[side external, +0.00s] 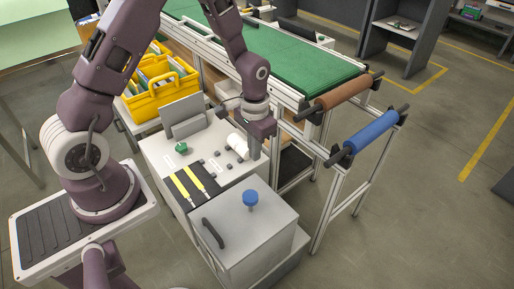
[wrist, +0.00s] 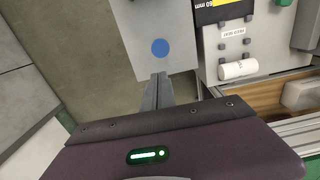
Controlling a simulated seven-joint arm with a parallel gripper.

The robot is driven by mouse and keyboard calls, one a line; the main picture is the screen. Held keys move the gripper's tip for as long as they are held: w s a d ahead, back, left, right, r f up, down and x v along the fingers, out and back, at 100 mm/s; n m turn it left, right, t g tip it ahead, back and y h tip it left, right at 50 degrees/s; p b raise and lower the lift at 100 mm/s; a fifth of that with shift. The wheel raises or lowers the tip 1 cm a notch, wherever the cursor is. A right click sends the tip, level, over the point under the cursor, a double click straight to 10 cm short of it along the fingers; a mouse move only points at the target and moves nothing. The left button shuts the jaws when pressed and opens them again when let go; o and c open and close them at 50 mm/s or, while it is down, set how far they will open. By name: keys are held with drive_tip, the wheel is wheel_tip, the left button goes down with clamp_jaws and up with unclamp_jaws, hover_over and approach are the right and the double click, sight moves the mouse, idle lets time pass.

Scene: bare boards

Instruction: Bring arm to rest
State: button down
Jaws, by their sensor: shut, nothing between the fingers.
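My gripper (wrist: 160,92) shows in the wrist view with its fingers together and nothing between them. In the side view my gripper (side external: 254,150) hangs beside the right edge of the white work surface (side external: 158,150). A white cylinder (side external: 238,146) lies on that surface just left of the gripper; it also shows in the wrist view (wrist: 238,69), apart from the fingers. A grey box (side external: 265,225) with a blue knob (side external: 250,197) on top stands in front of the gripper. The blue knob also shows in the wrist view (wrist: 160,47), ahead of the fingertips.
A green conveyor (side external: 300,62) runs behind the gripper. Brown (side external: 343,90) and blue rollers (side external: 370,132) stand on a frame at the right. The floor at the right is open.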

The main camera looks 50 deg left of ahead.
drive_tip(key=s+d+r+t, duration=0.1)
drive_tip(key=s+r, duration=0.2)
drive_tip(key=r, duration=0.6)
drive_tip(key=s+d+r+t, duration=0.1)
drive_tip(key=s+r+t, duration=0.1)
drive_tip(key=r, duration=0.7)
drive_tip(key=s+r+t, duration=0.1)
drive_tip(key=s+r, duration=0.3)
drive_tip(key=s, duration=0.3)
drive_tip(key=s+d+r+t, duration=0.1)
drive_tip(key=s+r, duration=0.3)
drive_tip(key=s, duration=0.4)
drive_tip(key=shift+s+d+r+t, duration=0.15)
drive_tip(key=shift+s+d+t, duration=0.05)
drive_tip(key=shift+d+t, duration=0.1)
